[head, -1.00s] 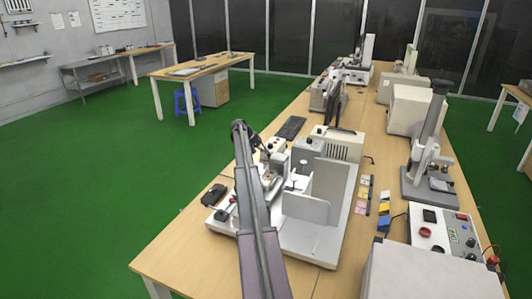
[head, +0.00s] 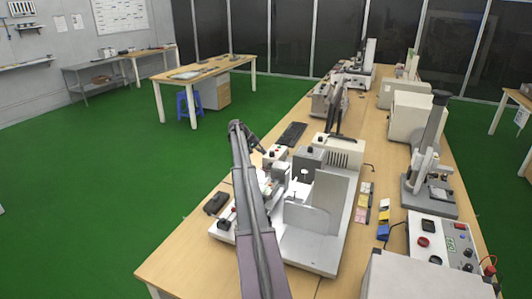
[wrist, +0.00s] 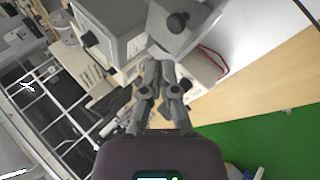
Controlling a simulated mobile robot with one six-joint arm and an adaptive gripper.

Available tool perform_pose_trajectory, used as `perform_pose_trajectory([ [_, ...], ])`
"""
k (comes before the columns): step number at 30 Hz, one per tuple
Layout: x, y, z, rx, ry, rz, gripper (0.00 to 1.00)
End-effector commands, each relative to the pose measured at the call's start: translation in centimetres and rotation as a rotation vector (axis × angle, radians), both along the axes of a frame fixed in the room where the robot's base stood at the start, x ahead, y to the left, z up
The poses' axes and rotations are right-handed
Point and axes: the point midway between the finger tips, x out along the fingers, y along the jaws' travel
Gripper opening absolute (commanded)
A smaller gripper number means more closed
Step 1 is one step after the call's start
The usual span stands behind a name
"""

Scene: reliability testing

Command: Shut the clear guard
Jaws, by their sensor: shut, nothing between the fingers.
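The bench machine (head: 308,258) stands on the near part of the long table. Pale upright panels rise from its base; the low, rounded front panel (head: 305,221) looks like the guard, but I cannot tell for sure. It stands upright with open space around it. My gripper (wrist: 164,66) shows in the wrist view with its fingers together and empty. It is close to a grey block with a dark round knob (wrist: 177,22); I cannot tell if they touch.
A black device (head: 216,203) lies left of the machine. Small coloured boxes (head: 363,201) and a column stand (head: 430,165) are to its right. A control box (head: 440,240) and a large pale box (head: 425,277) fill the near right.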

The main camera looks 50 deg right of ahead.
Motion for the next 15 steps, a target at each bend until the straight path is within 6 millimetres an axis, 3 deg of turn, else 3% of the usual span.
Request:
perform_pose_trajectory([
  [6,2.9,2.2,1.7,0.0,0.001,0.001,0.0],
  [15,5.3,4.2,2.7,0.0,0.001,-0.001,0.0],
])
